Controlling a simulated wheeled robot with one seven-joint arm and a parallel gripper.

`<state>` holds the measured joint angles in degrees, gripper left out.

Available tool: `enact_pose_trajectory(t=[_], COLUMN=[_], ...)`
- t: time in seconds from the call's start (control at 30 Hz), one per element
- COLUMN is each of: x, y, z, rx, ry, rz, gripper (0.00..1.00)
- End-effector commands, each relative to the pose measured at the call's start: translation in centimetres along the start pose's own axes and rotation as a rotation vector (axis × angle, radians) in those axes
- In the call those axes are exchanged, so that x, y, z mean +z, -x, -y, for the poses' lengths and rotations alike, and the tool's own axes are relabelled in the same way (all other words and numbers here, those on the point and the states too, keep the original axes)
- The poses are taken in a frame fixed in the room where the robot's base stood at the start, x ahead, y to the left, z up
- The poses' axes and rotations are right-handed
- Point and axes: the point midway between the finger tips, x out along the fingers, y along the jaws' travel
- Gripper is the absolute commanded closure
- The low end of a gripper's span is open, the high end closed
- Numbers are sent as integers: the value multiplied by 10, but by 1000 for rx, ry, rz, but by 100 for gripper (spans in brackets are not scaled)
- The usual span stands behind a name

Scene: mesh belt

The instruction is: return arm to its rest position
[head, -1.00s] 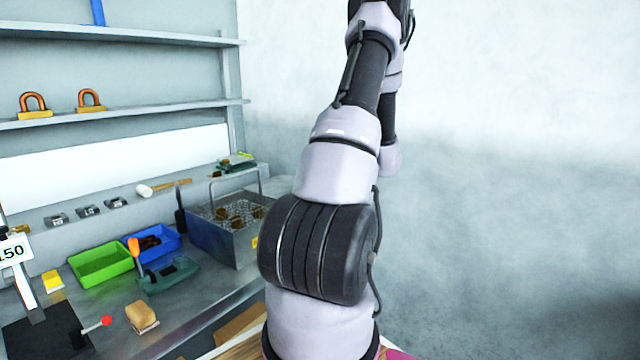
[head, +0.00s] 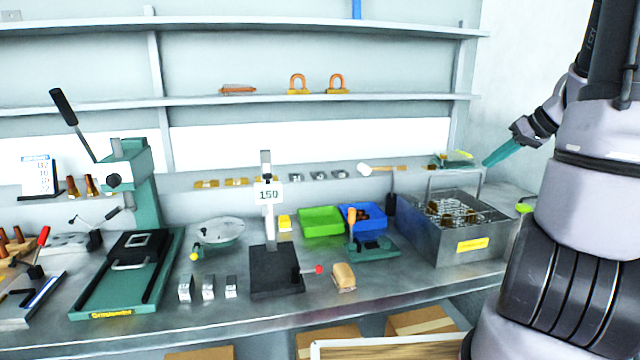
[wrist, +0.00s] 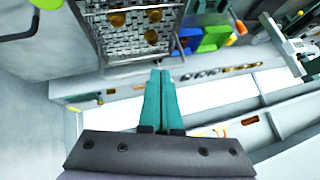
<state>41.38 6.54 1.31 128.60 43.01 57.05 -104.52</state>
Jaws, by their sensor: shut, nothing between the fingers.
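My gripper (head: 503,152) shows at the right of the head view, with teal fingers pointing down and left, above the right end of the workbench. In the wrist view my gripper (wrist: 161,100) has its two teal fingers together and nothing between them. My arm fills the right side of the head view, partly bent. The metal mesh basket tank (head: 462,232) stands on the bench below and left of the fingers, apart from them. It also shows at the top of the wrist view (wrist: 107,58).
The workbench (head: 400,290) carries a green bin (head: 321,222), a blue bin (head: 350,212), a gauge stand (head: 274,270) and a teal press (head: 130,190). A mallet (head: 380,168) lies near the wall. Shelves (head: 230,101) run above. Open wall shows at the upper right.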

Motion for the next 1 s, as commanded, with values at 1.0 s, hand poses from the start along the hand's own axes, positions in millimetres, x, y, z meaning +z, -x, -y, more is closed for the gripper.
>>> enact_pose_trajectory(t=[1.0], x=[66], y=[111], z=[266], rx=[215], ry=[-414], rz=[-24], gripper=[100])
